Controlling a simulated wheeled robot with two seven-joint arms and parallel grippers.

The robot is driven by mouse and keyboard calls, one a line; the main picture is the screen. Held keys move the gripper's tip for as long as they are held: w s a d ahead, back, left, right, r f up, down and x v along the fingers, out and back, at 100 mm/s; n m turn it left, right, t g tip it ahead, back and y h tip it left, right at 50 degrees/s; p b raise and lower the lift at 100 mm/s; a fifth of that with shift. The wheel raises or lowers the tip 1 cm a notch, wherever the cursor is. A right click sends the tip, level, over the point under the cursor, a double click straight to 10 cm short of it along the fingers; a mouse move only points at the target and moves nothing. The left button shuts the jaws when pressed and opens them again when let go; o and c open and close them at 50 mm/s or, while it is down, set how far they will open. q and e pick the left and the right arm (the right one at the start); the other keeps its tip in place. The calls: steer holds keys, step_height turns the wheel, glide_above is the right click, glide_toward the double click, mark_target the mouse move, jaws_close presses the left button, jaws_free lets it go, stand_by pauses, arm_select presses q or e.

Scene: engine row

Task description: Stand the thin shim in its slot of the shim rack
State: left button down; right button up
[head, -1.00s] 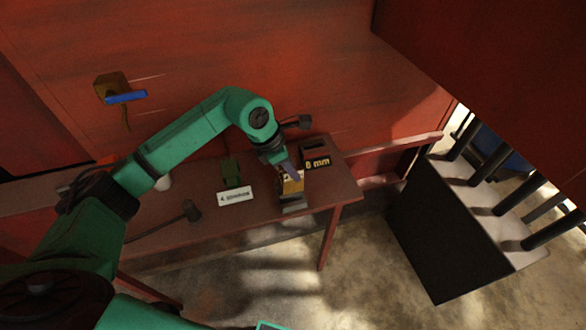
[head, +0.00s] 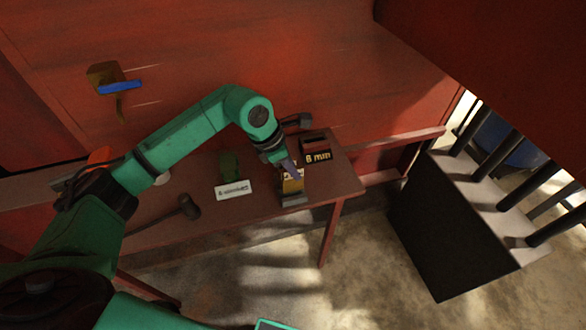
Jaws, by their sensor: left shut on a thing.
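My left gripper (head: 291,171) reaches down over the right end of the bench and is shut on a small piece, taken to be the thin shim. The fingers mostly hide the piece, and its outline is too small to make out. Right below the fingers stands a dark block with a yellowish patch (head: 292,187) on it. I cannot tell whether the held piece touches this block or is in a slot. Behind and to the right is a dark holder (head: 316,149) with an "8 mm" label. My right gripper is not in view.
The wooden bench (head: 341,180) stands against a red wall. A green object (head: 230,165), a white label card (head: 234,190) and a dark mallet (head: 188,206) lie left of the gripper. A large black block with posts (head: 440,240) stands on the floor at right.

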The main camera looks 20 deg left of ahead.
mark_target(292, 177)
stand_by(0.4)
stand_by(0.6)
arm_select(q)
steer(key=shift+b, duration=0.4)
steer(key=shift+f+b, duration=1.75)
steer(key=shift+f, duration=0.2)
steer(key=c, duration=0.8)
jaws_free()
